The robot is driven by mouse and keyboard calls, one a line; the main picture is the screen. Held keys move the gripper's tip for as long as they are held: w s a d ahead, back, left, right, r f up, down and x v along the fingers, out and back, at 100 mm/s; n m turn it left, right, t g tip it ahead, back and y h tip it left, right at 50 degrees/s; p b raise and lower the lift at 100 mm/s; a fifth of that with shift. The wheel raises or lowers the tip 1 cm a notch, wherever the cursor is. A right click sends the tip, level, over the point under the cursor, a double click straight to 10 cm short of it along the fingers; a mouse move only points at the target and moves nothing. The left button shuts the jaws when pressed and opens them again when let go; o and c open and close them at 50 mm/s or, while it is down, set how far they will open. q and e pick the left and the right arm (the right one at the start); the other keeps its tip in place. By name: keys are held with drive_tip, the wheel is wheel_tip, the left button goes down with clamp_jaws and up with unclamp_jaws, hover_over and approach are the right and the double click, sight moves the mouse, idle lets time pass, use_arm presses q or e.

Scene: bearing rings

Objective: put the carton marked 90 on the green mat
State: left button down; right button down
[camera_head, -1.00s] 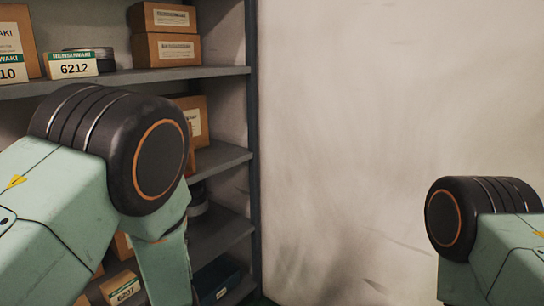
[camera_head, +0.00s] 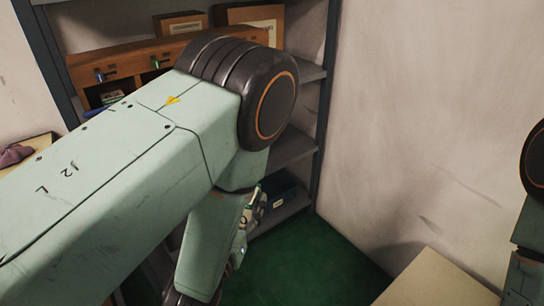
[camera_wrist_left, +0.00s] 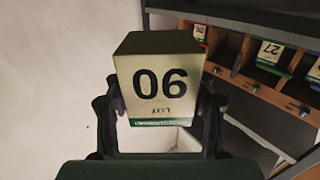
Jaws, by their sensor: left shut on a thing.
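A pale carton (camera_wrist_left: 160,82) with a green band fills the middle of the left wrist view. Its black digits appear upside down, looking like 06, so it is the one marked 90. My left gripper (camera_wrist_left: 158,108) is shut on it, with one dark finger on each side. In the head view my left arm hides the carton, and only small parts of the gripper show. A green surface (camera_head: 305,262) lies low beside the shelf foot; I cannot tell if it is the mat or the floor. My right gripper is out of view.
A grey shelf unit (camera_head: 318,120) with a wooden drawer rack (camera_head: 100,68) and cartons stands behind my left arm. A dark bin (camera_head: 283,195) sits on a low shelf. A pale tabletop or box (camera_head: 435,283) is at the lower right, in front of a bare wall.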

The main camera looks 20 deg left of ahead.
use_arm(q)
drive_tip(key=s+d+r+m+g+h, duration=0.1)
drive_tip(key=d+r+m+g+h, duration=0.2)
drive_tip(key=d+m+g+h, duration=0.9)
drive_tip(key=shift+s+d+m+g+h, duration=0.3)
drive_tip(key=shift+d+m+g+h, duration=0.1)
drive_tip(key=shift+m+g+h, duration=2.25)
drive_tip(key=shift+t, duration=0.25)
